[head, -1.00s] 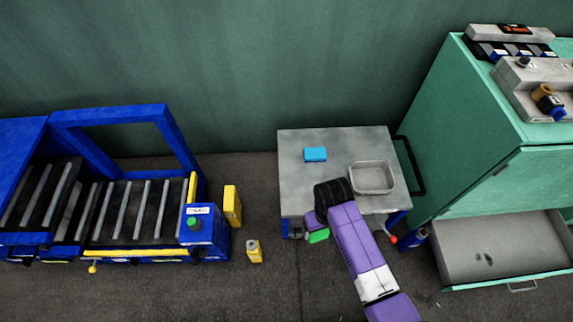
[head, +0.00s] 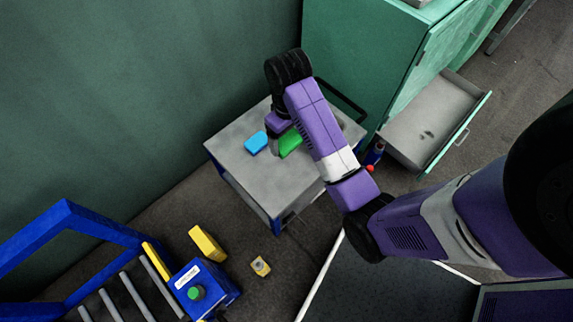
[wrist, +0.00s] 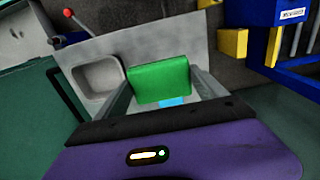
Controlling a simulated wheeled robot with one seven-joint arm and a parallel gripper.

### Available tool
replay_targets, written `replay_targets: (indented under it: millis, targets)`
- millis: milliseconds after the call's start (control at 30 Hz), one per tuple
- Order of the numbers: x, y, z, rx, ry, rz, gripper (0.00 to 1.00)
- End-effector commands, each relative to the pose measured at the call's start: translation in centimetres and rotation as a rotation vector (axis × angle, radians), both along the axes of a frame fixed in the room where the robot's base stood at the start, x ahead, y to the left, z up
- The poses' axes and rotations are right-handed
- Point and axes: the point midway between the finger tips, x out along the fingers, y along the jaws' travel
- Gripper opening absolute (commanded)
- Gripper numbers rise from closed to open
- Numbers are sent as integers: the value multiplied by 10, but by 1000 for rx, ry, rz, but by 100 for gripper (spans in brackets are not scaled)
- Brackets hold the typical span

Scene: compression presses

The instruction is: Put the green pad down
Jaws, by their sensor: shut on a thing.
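The green pad (wrist: 159,80) is between the two fingers of my gripper (wrist: 163,92) in the wrist view. In the head view the green pad (head: 290,142) shows beside my gripper (head: 280,138), over the grey top of the small cart (head: 240,165). My gripper is shut on the pad. I cannot tell whether the pad touches the cart top. A blue pad (head: 256,143) lies on the cart top, just left of my gripper. It is mostly hidden behind the green pad in the wrist view (wrist: 172,102).
A grey tray (wrist: 98,77) sits on the cart and is mostly hidden by my arm in the head view. A green cabinet with an open drawer (head: 425,120) stands at right. A blue roller conveyor (head: 110,270) is at lower left. The cart's front-left top is clear.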

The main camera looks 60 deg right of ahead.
Motion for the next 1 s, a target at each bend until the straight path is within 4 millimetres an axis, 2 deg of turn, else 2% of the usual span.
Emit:
replay_targets:
  millis: [33, 167, 600, 1000]
  targets:
    - [-1, 0, -12, 0, 1, 0, 43]
    - [-1, 0, -36, 2, 2, 0, 43]
    - [-1, 1, -135, 2, 3, 0, 43]
    - [-1, 1, -170, 2, 3, 0, 43]
